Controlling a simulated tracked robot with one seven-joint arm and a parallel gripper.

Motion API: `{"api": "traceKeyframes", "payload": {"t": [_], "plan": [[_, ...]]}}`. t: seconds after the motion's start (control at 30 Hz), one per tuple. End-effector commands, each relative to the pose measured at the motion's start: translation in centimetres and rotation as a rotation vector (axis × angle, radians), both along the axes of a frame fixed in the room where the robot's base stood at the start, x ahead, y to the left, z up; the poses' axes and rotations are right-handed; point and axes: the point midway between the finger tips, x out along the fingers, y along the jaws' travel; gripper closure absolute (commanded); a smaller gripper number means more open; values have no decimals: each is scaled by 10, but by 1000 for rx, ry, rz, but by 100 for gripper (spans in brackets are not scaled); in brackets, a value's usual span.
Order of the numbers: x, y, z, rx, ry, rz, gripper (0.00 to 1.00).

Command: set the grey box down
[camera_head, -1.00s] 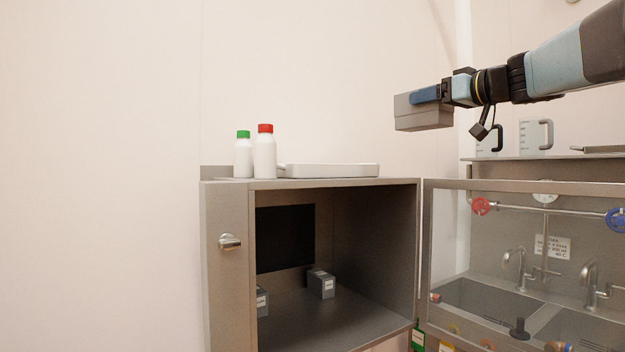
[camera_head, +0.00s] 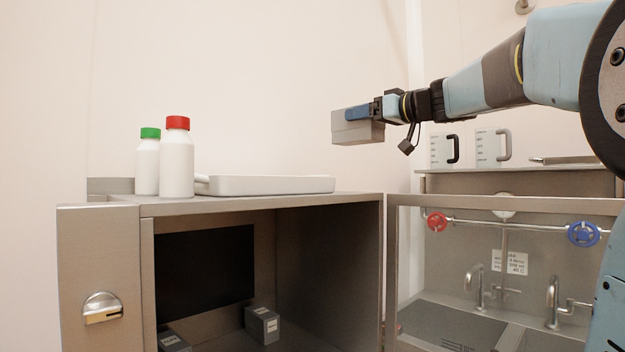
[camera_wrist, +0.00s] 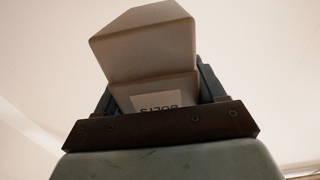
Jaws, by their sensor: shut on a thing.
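The grey box (camera_head: 357,127) is held in the air by my gripper (camera_head: 366,113), above and to the right of the white tray. My gripper is shut on it. In the wrist view the grey box (camera_wrist: 145,45) sticks out between the jaws, with a label reading "BOLTS" partly hidden by the gripper (camera_wrist: 155,100). Nothing touches the box from below in the head view.
A steel cabinet (camera_head: 350,205) stands open, with two small grey boxes inside, one at the back (camera_head: 262,325). On its top are a white tray (camera_head: 270,185), a green-capped bottle (camera_head: 147,165) and a red-capped bottle (camera_head: 177,165). Jugs (camera_head: 490,148) stand on a shelf above sinks at right.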

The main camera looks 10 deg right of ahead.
Motion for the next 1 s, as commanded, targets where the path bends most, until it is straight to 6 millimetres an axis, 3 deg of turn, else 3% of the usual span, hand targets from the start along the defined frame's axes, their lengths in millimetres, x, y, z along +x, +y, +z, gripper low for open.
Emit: {"api": "traceKeyframes", "payload": {"t": [0.3,0.5,0.87,1.0], "plan": [[65,14,-30,0,4,7,77],[90,18,-61,1,3,7,77],[111,21,-86,-1,1,6,77],[113,22,-105,1,2,6,77]]}}
